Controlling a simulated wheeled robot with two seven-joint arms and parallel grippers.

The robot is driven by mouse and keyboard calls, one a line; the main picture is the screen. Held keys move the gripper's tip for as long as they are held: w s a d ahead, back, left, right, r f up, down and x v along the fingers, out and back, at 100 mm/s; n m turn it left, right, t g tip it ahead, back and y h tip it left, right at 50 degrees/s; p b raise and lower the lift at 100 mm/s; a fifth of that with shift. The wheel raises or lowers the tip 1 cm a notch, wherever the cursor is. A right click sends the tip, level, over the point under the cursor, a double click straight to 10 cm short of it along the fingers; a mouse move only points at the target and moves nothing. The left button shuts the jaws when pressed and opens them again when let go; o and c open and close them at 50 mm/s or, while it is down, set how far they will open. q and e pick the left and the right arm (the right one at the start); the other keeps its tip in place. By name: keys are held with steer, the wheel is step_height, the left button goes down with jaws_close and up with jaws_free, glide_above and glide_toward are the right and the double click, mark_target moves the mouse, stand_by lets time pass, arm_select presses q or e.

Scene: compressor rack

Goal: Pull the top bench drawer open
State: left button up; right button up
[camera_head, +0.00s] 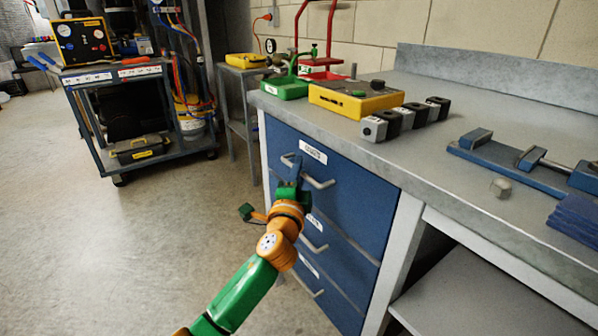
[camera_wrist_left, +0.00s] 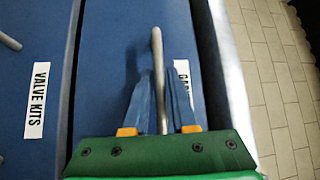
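The top bench drawer (camera_head: 345,185) is a blue front with a white label and a bent metal bar handle (camera_head: 321,184). It looks closed, level with the bench front. My left gripper (camera_head: 294,161) is at the far end of this handle. In the left wrist view the handle (camera_wrist_left: 158,75) runs between the two blue fingers (camera_wrist_left: 161,85), with gaps on both sides, so the gripper is open around it. The fingers partly hide the drawer label (camera_wrist_left: 184,80). My right gripper is not in view.
Lower drawers (camera_head: 318,243) with similar handles sit beneath, one labelled VALVE KITS (camera_wrist_left: 36,100). The grey benchtop (camera_head: 450,165) holds a yellow case (camera_head: 355,98), several small blocks and a blue vise (camera_head: 520,160). A cart (camera_head: 125,120) stands at the back left. The floor before the drawers is clear.

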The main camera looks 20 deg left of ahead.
arm_select(q)
jaws_close()
stand_by(1.2)
